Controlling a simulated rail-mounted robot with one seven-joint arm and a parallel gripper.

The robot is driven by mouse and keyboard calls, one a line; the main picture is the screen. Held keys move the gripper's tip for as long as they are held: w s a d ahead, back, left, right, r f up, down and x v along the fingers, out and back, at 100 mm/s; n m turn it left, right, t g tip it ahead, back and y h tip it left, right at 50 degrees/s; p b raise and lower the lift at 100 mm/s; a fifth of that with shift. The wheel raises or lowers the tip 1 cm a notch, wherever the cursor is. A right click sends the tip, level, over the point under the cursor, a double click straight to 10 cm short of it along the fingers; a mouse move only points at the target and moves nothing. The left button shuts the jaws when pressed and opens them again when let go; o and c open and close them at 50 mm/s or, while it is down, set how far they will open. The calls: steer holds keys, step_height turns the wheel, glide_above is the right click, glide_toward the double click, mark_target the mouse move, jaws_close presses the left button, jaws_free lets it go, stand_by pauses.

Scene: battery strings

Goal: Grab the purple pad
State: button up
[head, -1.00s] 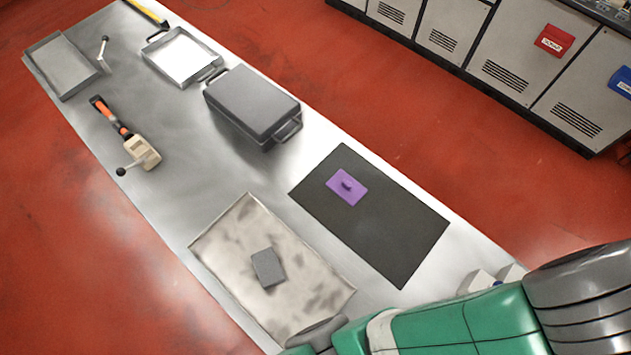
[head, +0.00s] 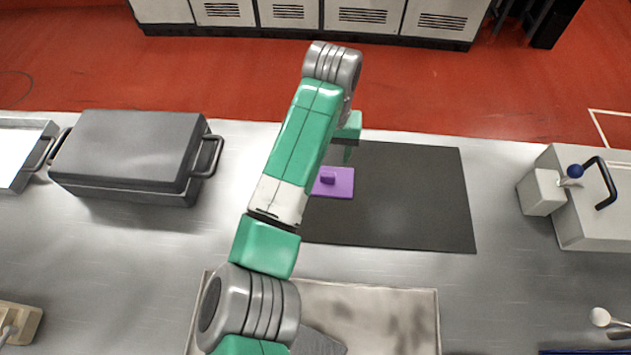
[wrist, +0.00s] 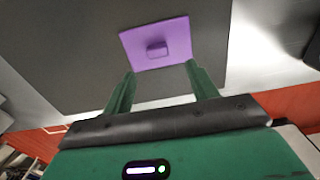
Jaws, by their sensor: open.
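The purple pad (head: 334,183) is a flat square with a small raised knob on top. It lies on a dark mat (head: 420,195) in the head view, partly hidden behind my arm. In the wrist view the purple pad (wrist: 156,44) shows whole, just beyond my fingertips. My gripper (wrist: 155,70) is open and empty, its two green fingers spread on either side of the pad's near edge in the picture. The knob lies ahead of the gap between them. I cannot tell how high the fingers are above the pad. In the head view my arm hides most of the gripper.
A closed grey case (head: 130,150) with side handles stands left of the mat. A worn metal tray (head: 385,315) lies in front of it. A grey box with a blue-knobbed lever (head: 580,200) stands at the right. The mat's right half is clear.

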mark_target(328, 174)
steer(key=f+b, duration=0.1)
steer(key=f, duration=0.1)
steer(key=f+b, duration=0.1)
steer(key=f, duration=0.2)
steer(key=f+b, duration=0.1)
steer(key=f, duration=0.1)
steer(key=shift+s+d+f+b, duration=0.15)
steer(key=shift+s+f+b, duration=0.1)
steer(key=shift+b, duration=0.1)
steer(key=shift+r, duration=0.1)
steer(key=shift+c, duration=0.9)
steer(key=c, duration=0.9)
steer(key=shift+r, duration=0.15)
